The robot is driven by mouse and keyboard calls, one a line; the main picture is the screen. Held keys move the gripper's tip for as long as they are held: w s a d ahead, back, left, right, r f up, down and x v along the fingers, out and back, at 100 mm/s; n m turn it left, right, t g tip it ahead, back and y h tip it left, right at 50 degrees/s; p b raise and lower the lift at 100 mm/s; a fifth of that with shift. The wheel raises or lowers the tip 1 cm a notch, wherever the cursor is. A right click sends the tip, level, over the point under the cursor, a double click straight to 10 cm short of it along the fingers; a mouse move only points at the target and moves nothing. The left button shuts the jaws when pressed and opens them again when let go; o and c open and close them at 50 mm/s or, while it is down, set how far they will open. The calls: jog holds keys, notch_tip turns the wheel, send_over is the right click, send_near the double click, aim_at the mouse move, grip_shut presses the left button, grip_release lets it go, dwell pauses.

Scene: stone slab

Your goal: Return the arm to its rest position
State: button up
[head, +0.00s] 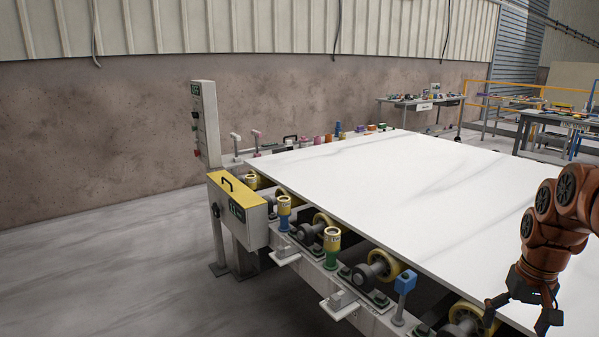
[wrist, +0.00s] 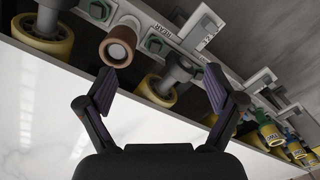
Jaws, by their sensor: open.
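My gripper (head: 517,312) is at the lower right of the head view, at the end of my orange-brown arm. It hangs pointing down near the front edge of the white stone slab (head: 385,185). Its two fingers are spread apart with nothing between them. In the wrist view my gripper (wrist: 162,82) shows its dark fingers wide open, with the slab's edge and the roller frame beyond. The slab lies flat on the roller table. Part of the slab's right side is hidden behind my arm.
Yellow rollers (head: 384,266) and colored fittings line the table's front rail, including a blue-topped one (head: 404,283). A control post (head: 205,125) and a yellow-topped box (head: 238,205) stand at the left corner. Workbenches (head: 420,101) stand behind. The floor at left (head: 110,260) is clear.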

jog(key=s+a+r+n+p, duration=0.1)
jog(key=s+a+r+p, duration=0.2)
jog(key=a, duration=0.5)
jog(key=s+a+r+n+p, duration=0.1)
jog(key=s+a+r, duration=0.1)
jog(key=s+a, duration=0.35)
jog(key=s+a+n+g+p, duration=0.1)
jog(key=s+a+p, duration=0.3)
jog(key=s+a, duration=0.7)
jog(key=s+r, duration=0.1)
jog(key=s, duration=0.3)
jog(key=shift+n+g+p, duration=0.3)
jog(key=shift+g, duration=0.1)
